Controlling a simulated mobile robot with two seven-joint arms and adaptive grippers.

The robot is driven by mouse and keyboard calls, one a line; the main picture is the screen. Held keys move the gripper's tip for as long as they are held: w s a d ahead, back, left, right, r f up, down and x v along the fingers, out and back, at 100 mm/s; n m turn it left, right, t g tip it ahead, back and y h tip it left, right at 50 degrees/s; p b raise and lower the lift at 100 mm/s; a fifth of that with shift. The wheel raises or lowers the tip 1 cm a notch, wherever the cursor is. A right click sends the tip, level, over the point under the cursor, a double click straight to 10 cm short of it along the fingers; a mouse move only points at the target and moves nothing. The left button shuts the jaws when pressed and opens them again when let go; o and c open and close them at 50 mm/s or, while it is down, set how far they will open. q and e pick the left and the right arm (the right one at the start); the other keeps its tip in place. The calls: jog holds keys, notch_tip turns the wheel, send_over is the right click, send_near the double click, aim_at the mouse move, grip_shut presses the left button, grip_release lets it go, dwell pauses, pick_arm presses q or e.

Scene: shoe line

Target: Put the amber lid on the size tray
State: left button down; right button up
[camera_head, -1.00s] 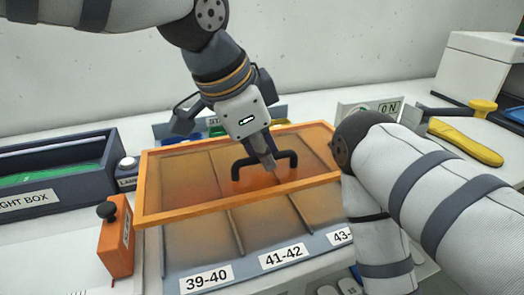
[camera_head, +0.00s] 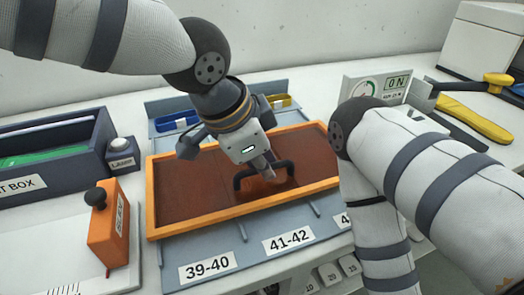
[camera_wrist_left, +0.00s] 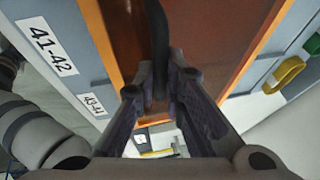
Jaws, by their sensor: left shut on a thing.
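The amber lid (camera_head: 193,192) has an orange frame, a dark see-through panel and a black handle (camera_head: 289,167). It lies over the middle of the grey-blue size tray (camera_head: 236,259). The tray's front strip with size labels and its back strip show past the lid. I cannot tell whether the frame touches the tray all round. My left gripper (camera_head: 266,174) is shut on the handle, also seen between the fingers in the left wrist view (camera_wrist_left: 158,82). My right arm covers the lid's right end; its gripper is out of view.
An orange block with a black knob (camera_head: 108,226) stands close left of the tray. A dark light box (camera_head: 48,166) and a small labelled button unit (camera_head: 122,157) are behind it. Blue (camera_head: 178,122) and yellow (camera_head: 281,101) pieces sit at the tray's back. A gauge display (camera_head: 375,88) is at right.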

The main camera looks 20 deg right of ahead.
pick_arm(q)
jog(key=shift+f, duration=0.25)
jog(key=c, duration=1.6)
grip_release()
jog(key=shift+r, duration=0.1)
jog(key=v, duration=1.2)
